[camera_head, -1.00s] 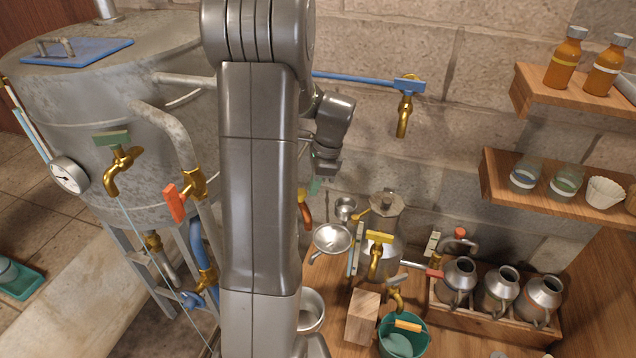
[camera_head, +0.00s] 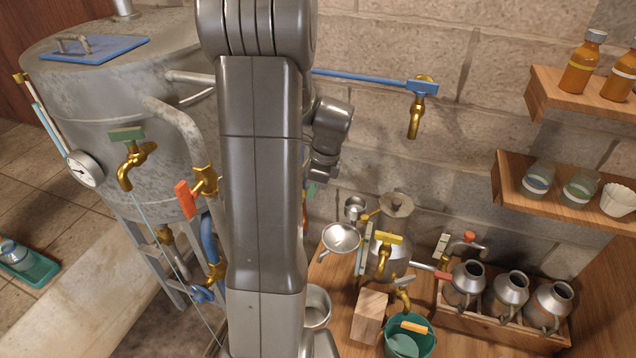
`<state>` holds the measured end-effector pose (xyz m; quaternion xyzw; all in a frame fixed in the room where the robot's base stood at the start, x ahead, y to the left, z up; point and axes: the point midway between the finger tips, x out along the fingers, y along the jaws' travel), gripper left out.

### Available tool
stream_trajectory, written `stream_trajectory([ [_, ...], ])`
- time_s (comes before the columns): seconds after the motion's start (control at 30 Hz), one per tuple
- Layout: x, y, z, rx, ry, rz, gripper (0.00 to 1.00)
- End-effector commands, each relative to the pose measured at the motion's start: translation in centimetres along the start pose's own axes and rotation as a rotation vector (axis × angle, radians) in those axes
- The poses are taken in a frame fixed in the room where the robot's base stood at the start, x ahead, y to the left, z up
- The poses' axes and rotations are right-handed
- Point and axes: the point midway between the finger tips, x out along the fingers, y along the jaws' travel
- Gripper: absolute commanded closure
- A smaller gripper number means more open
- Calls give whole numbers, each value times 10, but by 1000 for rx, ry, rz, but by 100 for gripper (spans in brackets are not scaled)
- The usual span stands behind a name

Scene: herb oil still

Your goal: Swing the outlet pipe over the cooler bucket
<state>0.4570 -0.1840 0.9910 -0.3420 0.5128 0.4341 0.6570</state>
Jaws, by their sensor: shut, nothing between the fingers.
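A green bucket (camera_head: 424,348) with a yellow grip stands on the wooden bench at the lower right. A brass spout (camera_head: 403,298) hangs just above it, below a metal vessel (camera_head: 397,262) with a yellow-handled tap (camera_head: 386,252). A blue pipe (camera_head: 365,78) runs along the wall to a brass tap (camera_head: 415,120) with a blue handle, high above the bench. I cannot tell which of these is the outlet pipe. My gripper (camera_head: 320,178) is shut and empty, pointing down beside my arm, above the bench's left part. It touches nothing that I can see.
A large metal still (camera_head: 90,110) with a gauge and taps fills the left. My upright arm hides the middle. A crate (camera_head: 480,325) of metal jugs, a wooden block (camera_head: 368,316) and a funnel (camera_head: 341,237) crowd the bench. Shelves (camera_head: 560,195) stick out at the right.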

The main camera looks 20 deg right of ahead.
Motion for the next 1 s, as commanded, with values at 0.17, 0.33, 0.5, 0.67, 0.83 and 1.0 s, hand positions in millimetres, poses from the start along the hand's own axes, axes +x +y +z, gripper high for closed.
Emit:
stream_trajectory([
  [0.17,-14,3,5,-1,-14,9,100],
  [0.33,-52,0,1,1,-12,0,100],
  [0.5,-91,-1,-4,3,-9,-2,100],
  [0.67,-120,-2,-7,4,-8,-2,100],
  [0.83,-136,-2,-9,5,-7,-1,100],
  [1.0,-139,-2,-9,5,-7,0,100],
])
